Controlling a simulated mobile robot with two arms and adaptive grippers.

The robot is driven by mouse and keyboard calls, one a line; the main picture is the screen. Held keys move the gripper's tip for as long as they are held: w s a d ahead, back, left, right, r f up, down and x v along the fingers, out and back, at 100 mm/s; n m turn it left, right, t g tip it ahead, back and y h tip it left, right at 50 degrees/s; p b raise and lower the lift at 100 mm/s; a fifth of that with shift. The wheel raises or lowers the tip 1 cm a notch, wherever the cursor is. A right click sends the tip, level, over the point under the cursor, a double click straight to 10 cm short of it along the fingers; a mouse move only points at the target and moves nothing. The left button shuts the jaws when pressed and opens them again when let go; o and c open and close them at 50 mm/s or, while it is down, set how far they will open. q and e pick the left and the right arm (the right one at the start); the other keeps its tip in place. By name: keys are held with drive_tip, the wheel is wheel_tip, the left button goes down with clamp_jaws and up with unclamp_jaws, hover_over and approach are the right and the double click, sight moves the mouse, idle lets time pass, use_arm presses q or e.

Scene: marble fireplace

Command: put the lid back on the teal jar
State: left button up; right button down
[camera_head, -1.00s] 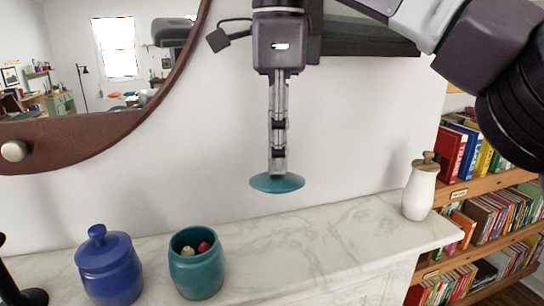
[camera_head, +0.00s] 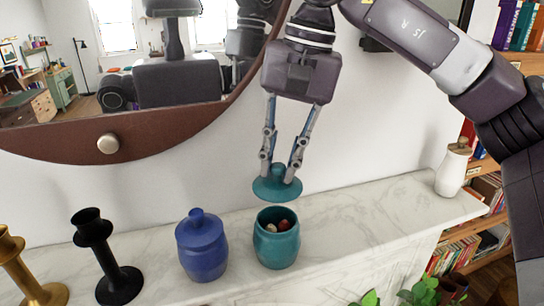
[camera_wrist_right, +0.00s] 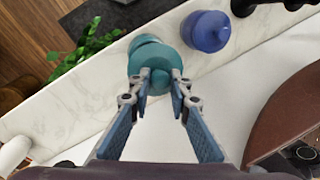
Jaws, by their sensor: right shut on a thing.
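The teal jar (camera_head: 277,248) stands uncovered on the marble mantel, with small red and pale items visible inside its mouth. My right gripper (camera_head: 281,174) is shut on the knob of the teal lid (camera_head: 277,190) and holds it roughly level, a little above and just behind the jar's mouth. In the right wrist view, the lid (camera_wrist_right: 152,62) sits between the fingertips of the gripper (camera_wrist_right: 160,84) and covers much of the jar (camera_wrist_right: 142,41). My left gripper is not in view.
A lidded blue jar (camera_head: 202,250) stands just left of the teal jar. A black candlestick (camera_head: 104,258) and a brass one (camera_head: 28,270) stand further left. A white jar (camera_head: 453,170) stands at the right end. The mantel (camera_head: 370,224) between is clear. A round mirror (camera_head: 150,135) hangs behind.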

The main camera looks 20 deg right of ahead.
sight(279, 192)
drive_tip(key=shift+d+f, duration=0.15)
drive_tip(key=shift+f, duration=0.25)
drive_tip(key=shift+f+b, duration=0.35)
drive_tip(key=shift+b, duration=0.15)
wheel_tip(279, 192, down, 4)
drive_tip(key=b, duration=0.3)
use_arm(q)
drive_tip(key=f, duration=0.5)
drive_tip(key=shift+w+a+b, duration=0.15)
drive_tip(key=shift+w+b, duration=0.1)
drive_tip(key=shift+b, duration=0.05)
use_arm(e)
drive_tip(key=shift+f, duration=0.3)
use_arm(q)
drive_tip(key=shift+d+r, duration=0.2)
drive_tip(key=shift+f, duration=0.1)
use_arm(e)
drive_tip(key=shift+f, duration=0.15)
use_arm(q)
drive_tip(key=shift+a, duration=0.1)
use_arm(e)
drive_tip(key=shift+w, duration=0.1)
drive_tip(key=c, duration=1.7)
unclamp_jaws()
